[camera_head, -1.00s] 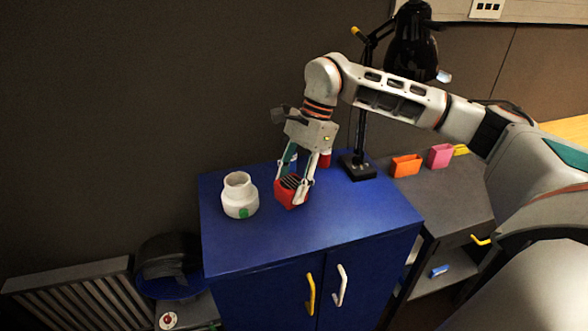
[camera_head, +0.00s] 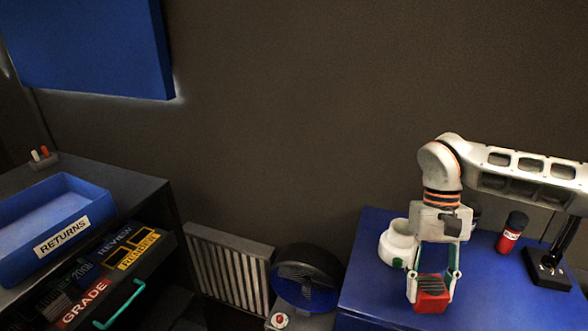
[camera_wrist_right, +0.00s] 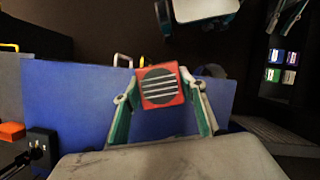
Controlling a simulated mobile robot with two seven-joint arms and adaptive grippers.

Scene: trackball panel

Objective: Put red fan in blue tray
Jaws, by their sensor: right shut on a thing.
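The red fan (camera_head: 431,296) is a small red block with a dark striped grille. My right gripper (camera_head: 436,274) is shut on it, with one finger on each side. In the right wrist view the fan (camera_wrist_right: 160,86) sits between the fingertips, over the blue cabinet top. The blue tray (camera_head: 92,196), labelled RETURNS, is at the far left of the head view on a dark cabinet; its visible inside looks empty.
A white jar (camera_head: 398,243) stands beside the held fan on the blue cabinet (camera_head: 375,292). A red canister (camera_head: 511,232) and a lamp base (camera_head: 548,268) are further right. A radiator (camera_head: 229,262) and dark round fan (camera_head: 307,276) lie between the cabinets. An open drawer (camera_head: 160,243) sits below the tray.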

